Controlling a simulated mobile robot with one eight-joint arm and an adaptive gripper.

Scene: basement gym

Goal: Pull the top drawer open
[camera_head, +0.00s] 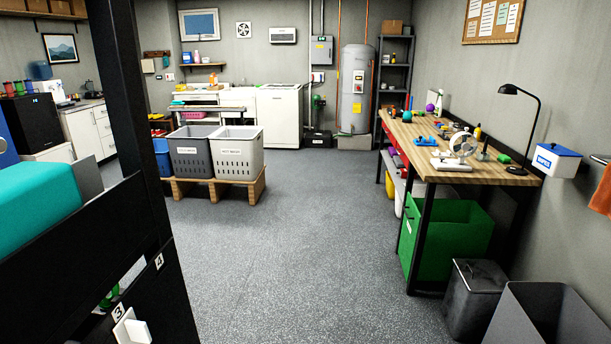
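My gripper is not in view. I cannot tell which drawer is the top drawer of the task. A white cabinet (86,138) stands at the far left under a counter; its fronts have small dark handles, and no front stands visibly open. A white unit (236,97) stands against the back wall, partly hidden by laundry baskets; whether it has drawers is unclear at this distance.
A black upright post (128,110) and rail with number labels block the near left. A grey basket (190,155) and a white basket (236,155) stand on a wooden pallet (218,190). A green bin (459,232) and dark bin (475,300) stand right. The middle floor is clear.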

